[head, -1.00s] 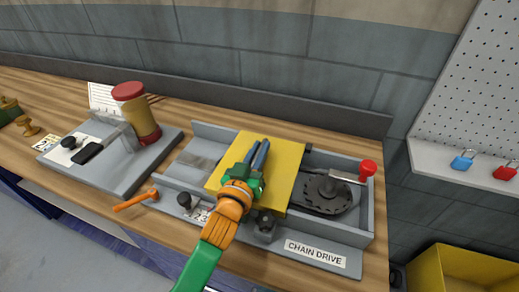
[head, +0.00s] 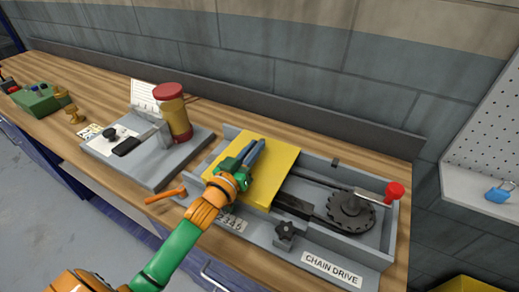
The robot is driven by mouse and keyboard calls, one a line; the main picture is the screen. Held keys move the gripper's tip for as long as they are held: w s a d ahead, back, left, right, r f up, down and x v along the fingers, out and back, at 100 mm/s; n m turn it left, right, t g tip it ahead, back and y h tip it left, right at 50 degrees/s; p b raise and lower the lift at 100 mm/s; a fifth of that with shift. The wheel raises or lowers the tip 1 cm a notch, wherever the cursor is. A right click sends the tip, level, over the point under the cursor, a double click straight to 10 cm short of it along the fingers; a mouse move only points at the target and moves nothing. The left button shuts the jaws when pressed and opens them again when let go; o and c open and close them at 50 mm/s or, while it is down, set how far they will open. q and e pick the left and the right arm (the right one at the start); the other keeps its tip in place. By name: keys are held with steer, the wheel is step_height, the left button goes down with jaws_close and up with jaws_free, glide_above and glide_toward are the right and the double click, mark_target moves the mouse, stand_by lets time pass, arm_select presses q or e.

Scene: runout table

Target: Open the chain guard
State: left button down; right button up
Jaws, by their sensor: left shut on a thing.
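The chain guard (head: 278,168) is a flat yellow cover on the grey chain drive housing (head: 372,247), in the middle of the head view. It lies over the left part of the housing. To its right the chain and the dark sprocket (head: 350,209) are uncovered. My left gripper (head: 251,156) is over the guard's left half, its blue fingers shut on a part of the guard that they hide. My right gripper is not in view.
A black star knob (head: 286,231) is on the housing's front, and a red-knobbed lever (head: 394,191) at its right. Left of the housing are an orange-handled tool (head: 166,196) and a grey base (head: 150,165) with a red-topped cylinder (head: 173,112). A wall stands behind.

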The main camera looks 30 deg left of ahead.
arm_select(q)
steer(key=c, duration=0.9)
jaws_free()
steer(key=shift+w+f, duration=0.1)
steer(key=shift+w, duration=0.05)
steer(key=s+b, duration=0.1)
steer(key=s, duration=0.6)
steer(key=shift+s+a, duration=0.1)
